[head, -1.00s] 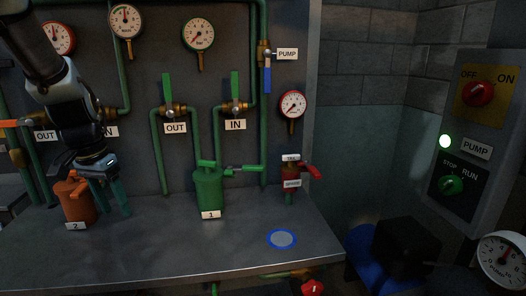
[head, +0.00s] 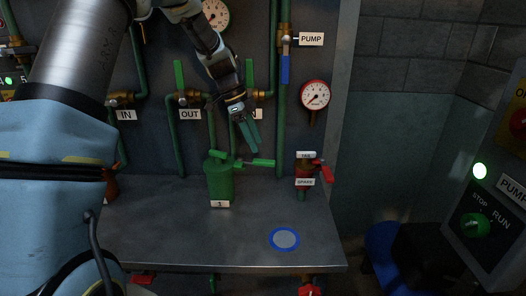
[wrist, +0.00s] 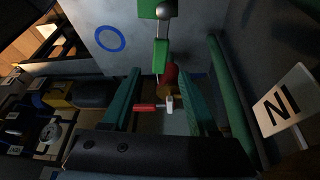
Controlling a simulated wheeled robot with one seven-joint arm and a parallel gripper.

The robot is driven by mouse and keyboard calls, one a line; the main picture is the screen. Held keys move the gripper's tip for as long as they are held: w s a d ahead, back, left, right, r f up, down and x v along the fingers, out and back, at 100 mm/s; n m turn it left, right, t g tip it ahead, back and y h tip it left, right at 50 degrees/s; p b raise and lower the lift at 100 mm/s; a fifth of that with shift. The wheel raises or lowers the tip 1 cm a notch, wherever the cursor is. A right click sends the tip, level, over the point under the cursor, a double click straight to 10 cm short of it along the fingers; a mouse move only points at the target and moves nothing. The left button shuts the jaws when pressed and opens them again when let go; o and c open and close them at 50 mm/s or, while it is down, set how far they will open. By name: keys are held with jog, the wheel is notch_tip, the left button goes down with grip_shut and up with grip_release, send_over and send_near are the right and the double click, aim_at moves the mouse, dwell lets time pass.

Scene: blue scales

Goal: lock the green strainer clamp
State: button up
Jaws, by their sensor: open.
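The green strainer (head: 220,184), a canister with a "1" tag, stands upright on the bench. Its green clamp handle (head: 263,163) sticks out level to the right from its top. In the wrist view, the green clamp handle (wrist: 160,57) shows at top centre, below a metal ball. My gripper (head: 250,139) is above and slightly right of the strainer, pointing down. It is open and empty, apart from the handle. In the wrist view, my gripper (wrist: 165,76) has its two teal fingers spread, with the handle's end seen between and beyond them.
A red-handled spare fitting (head: 305,175) stands right of the strainer. Green pipes and valves line the back panel, with an IN label (wrist: 283,106) close right in the wrist view. A blue ring (head: 284,239) marks clear bench at the front right.

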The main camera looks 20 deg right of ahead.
aim_at(264, 160)
jog(key=p+x, duration=0.1)
jog(key=x, duration=0.4)
jog(key=shift+s+f+p, duration=0.1)
jog(key=shift+f+p, duration=0.2)
jog(key=shift+f, duration=0.05)
jog(key=shift+c, duration=0.2)
grip_shut()
dwell(1.0)
